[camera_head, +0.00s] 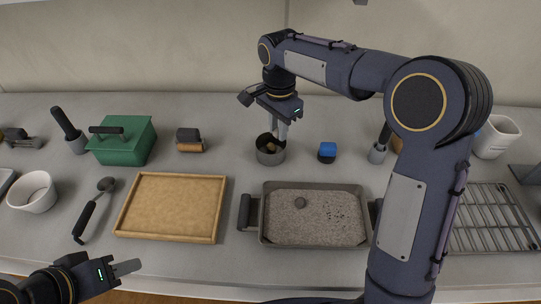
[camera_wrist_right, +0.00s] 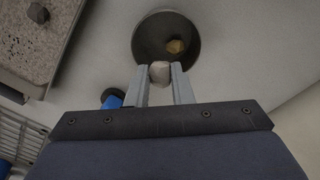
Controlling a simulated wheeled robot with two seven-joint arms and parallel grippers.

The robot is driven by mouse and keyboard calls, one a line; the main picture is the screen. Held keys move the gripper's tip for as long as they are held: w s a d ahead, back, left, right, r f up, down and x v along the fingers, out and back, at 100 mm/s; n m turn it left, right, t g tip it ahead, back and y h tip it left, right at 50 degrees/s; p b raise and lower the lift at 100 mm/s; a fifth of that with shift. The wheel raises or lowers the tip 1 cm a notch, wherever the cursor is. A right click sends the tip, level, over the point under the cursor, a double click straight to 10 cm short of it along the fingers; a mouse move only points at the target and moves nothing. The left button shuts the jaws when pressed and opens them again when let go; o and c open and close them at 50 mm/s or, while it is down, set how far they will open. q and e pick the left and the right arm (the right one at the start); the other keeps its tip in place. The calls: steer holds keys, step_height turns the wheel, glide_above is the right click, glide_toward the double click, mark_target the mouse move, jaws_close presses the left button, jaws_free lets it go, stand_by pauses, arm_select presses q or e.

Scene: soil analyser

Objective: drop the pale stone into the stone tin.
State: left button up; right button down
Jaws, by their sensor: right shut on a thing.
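The pale stone (camera_wrist_right: 160,72) is held between the fingertips of my right gripper (camera_head: 281,136), which is shut on it. In the right wrist view the stone overlaps the near rim of the dark round stone tin (camera_wrist_right: 146,42). In the head view the gripper points down over the tin (camera_head: 270,158); the pale stone is hard to make out there. A yellow-brown stone (camera_wrist_right: 176,46) lies inside the tin.
A tray of soil (camera_head: 315,225) with a dark stone (camera_head: 300,203) on it stands in front of the tin. A blue-topped object (camera_head: 327,151) stands right of the tin, a brush-like block (camera_head: 190,140) to the left. A wooden-rimmed board (camera_head: 172,205) lies front left.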

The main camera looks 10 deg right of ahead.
steer(key=shift+f+b, duration=0.35)
steer(key=shift+f, duration=0.45)
arm_select(q)
steer(key=shift+f, duration=0.75)
arm_select(e)
steer(key=c, duration=1.2)
jaws_free()
steer(key=shift+r, duration=0.15)
step_height(320, 180, up, 8)
steer(key=shift+f+p, duration=0.15)
steer(key=shift+p, duration=0.45)
arm_select(q)
steer(key=shift+r, duration=0.6)
